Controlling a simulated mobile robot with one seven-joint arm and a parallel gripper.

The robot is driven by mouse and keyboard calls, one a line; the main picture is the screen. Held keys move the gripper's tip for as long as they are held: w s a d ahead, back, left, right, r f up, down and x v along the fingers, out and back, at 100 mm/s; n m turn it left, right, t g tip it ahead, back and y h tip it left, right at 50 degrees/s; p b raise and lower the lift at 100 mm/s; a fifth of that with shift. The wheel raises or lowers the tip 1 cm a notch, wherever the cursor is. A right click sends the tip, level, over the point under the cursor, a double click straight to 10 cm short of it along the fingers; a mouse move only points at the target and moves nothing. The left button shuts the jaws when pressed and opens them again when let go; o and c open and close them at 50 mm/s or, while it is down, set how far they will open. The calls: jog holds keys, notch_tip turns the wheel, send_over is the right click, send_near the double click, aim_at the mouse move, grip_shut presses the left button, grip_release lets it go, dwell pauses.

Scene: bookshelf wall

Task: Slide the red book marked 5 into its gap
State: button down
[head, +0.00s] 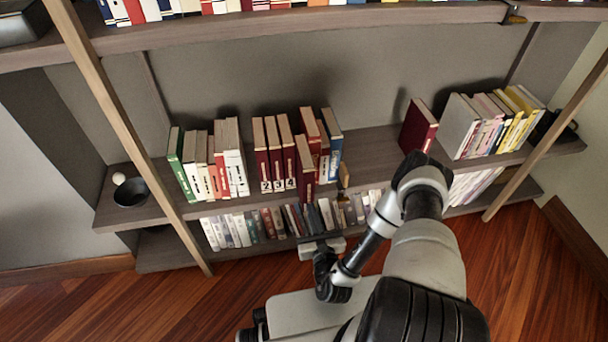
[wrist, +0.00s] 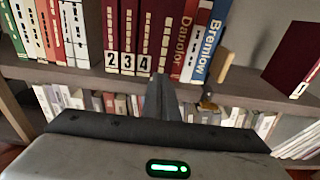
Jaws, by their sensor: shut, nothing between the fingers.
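A dark red book stands just right of the red books marked 2, 3 and 4 (head: 278,160); it is likely book 5 (head: 305,162), but I cannot read its number. In the head view it sits further out from the shelf than its neighbours. In the wrist view this book (wrist: 166,35) rises behind my gripper (wrist: 160,80), which covers its lower spine. My gripper is shut, with nothing held, its fingertips at or close to the spine; I cannot tell whether they touch. To its right stand a red book (wrist: 186,45) and a blue book (wrist: 209,45).
The books stand on a grey-brown shelf (head: 375,150) with another row below. A dark bowl (head: 131,193) sits at the left. A wooden bookend (wrist: 225,67) stands right of the blue book.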

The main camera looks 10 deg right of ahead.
aim_at(307, 196)
jog(key=shift+w+b, duration=0.4)
jog(key=shift+w, duration=2.95)
jog(key=shift+w+b, duration=0.5)
jog(key=shift+w, duration=2)
jog(key=shift+s+p, duration=1.05)
jog(key=shift+s, duration=1)
jog(key=shift+s, duration=0.15)
